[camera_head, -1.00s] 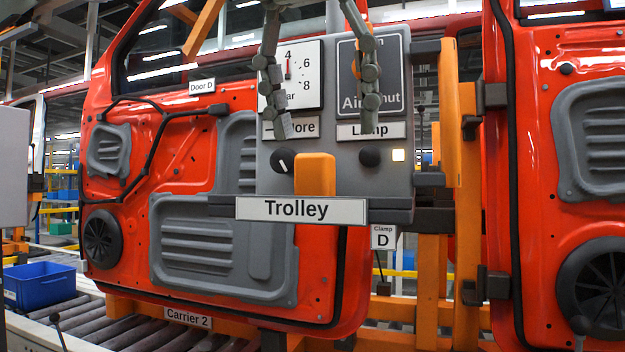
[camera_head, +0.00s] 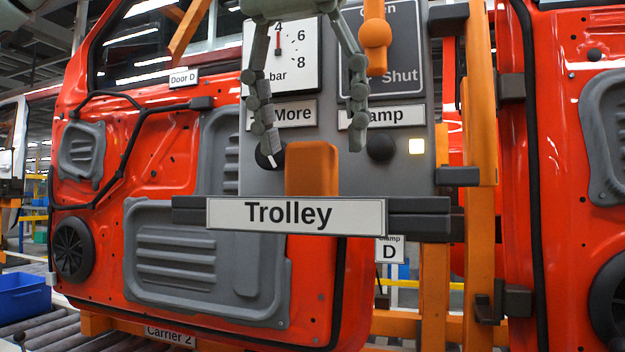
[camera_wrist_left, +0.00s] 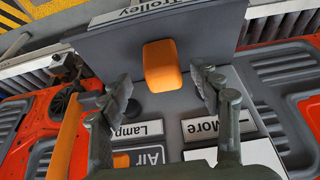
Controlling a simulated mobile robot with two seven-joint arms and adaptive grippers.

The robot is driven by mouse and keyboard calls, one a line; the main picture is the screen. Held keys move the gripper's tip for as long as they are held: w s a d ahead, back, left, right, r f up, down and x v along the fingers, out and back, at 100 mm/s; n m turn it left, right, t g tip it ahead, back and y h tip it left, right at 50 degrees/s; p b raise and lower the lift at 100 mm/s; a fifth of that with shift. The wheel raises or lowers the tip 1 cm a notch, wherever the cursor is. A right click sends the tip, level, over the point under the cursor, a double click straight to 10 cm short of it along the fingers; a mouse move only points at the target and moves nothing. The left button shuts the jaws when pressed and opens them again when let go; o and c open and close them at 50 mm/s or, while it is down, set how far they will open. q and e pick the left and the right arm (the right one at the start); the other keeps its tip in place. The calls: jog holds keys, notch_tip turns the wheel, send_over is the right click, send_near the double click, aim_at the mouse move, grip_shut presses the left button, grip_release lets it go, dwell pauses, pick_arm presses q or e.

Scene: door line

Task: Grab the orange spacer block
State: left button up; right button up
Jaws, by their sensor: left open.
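The orange spacer block (camera_head: 312,168) stands upright on the trolley shelf, behind the white Trolley label (camera_head: 297,215) and against the grey panel (camera_head: 340,150). Its lower edge is hidden by the label. My left gripper (camera_head: 312,148) hangs from above with its fingers spread wide, one to each side of the block and nearer the camera or higher than it; contact is not seen. In the left wrist view the block (camera_wrist_left: 162,66) lies ahead between the open fingertips (camera_wrist_left: 165,82), with nothing held. My right gripper is not in view.
An orange lever (camera_head: 376,35) hangs beside my left gripper. Red doors (camera_head: 90,235) stand behind. A blue bin (camera_head: 22,297) sits at lower left.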

aim_at(310, 142)
pick_arm(q)
jog(key=x, duration=0.3)
jog(key=shift+w+a+b, duration=0.15)
jog(key=shift+b, duration=0.2)
jog(key=shift+w+f, duration=0.15)
jog(key=shift+f, duration=0.3)
jog(key=c, duration=1.3)
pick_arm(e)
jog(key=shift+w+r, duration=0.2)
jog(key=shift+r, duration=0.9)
pick_arm(q)
jog(key=shift+r, duration=0.1)
